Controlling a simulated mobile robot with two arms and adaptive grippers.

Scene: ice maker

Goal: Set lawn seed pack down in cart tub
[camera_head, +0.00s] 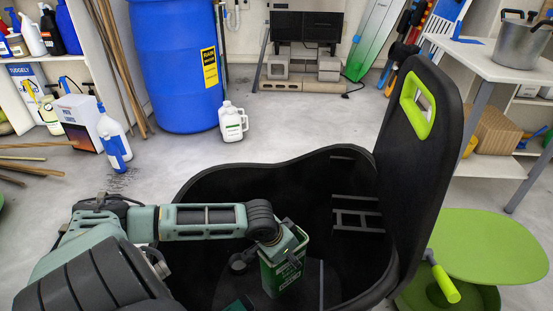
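The cart tub (208,190) is a large black open tub in the lower middle of the head view, with a tall black end holding a lime-green handle. A dark green pack (284,278) with pale lettering, which looks like the lawn seed pack, is upright inside the tub. My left arm comes in from the left over the rim, and its wrist end is right at the top of the pack. The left gripper's fingers are hidden, so I cannot tell whether they hold the pack. Whether the pack touches the tub floor is unclear. My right gripper is not in view.
A blue barrel (178,75) and white jug (232,122) stand on the floor behind the tub.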

